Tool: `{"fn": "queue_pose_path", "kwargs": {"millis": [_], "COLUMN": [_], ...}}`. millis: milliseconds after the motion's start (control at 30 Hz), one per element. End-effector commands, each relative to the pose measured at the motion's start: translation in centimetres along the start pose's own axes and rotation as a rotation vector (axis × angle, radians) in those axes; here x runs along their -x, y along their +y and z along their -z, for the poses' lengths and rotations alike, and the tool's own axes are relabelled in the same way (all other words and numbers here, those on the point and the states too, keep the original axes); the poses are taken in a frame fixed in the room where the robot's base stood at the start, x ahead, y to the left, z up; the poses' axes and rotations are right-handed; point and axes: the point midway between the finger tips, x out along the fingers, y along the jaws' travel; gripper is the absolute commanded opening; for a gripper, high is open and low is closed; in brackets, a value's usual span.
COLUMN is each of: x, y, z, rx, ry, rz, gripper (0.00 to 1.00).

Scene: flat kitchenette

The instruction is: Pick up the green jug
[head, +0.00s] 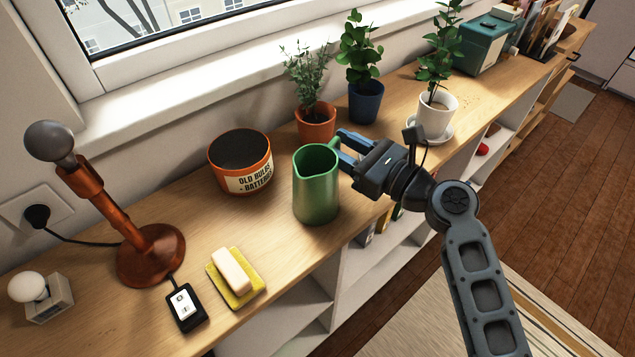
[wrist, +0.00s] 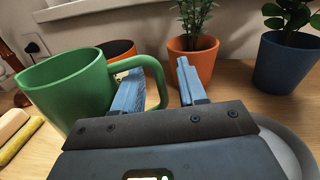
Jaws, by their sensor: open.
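The green jug (head: 316,187) stands upright on the wooden shelf top, with its handle towards my gripper (head: 347,147). In the wrist view the jug (wrist: 68,90) is at the left, and its handle reaches right to my gripper (wrist: 160,82). My gripper is open, with blue fingers. The left finger appears at the handle's loop and the right finger outside it. The handle's outer bar (wrist: 160,77) shows between them, with a visible space to the right finger. I cannot tell whether the left finger touches the handle. The handle is mostly hidden in the head view.
An orange bin (head: 240,161) labelled for old bulbs and batteries stands left of the jug. Potted plants in orange (head: 316,122), blue (head: 366,103) and white (head: 434,113) pots stand behind and right. A yellow sponge (head: 245,290) with soap lies in front. A lamp base (head: 150,258) is at left.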

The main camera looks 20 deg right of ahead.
Motion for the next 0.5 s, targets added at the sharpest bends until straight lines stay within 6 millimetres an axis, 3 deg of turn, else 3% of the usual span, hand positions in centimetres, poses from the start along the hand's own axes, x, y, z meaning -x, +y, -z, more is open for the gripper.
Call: {"fn": "queue_pose_path", "kwargs": {"millis": [200, 500], "x": [-2.5, -2.7], "y": [0.0, 0.0], "z": [-0.1, 0.0], "rx": [0.0, 0.0], "ry": [-0.001, 0.0], "rz": [-0.001, 0.0], "gripper": [0.41, 0.38]}}
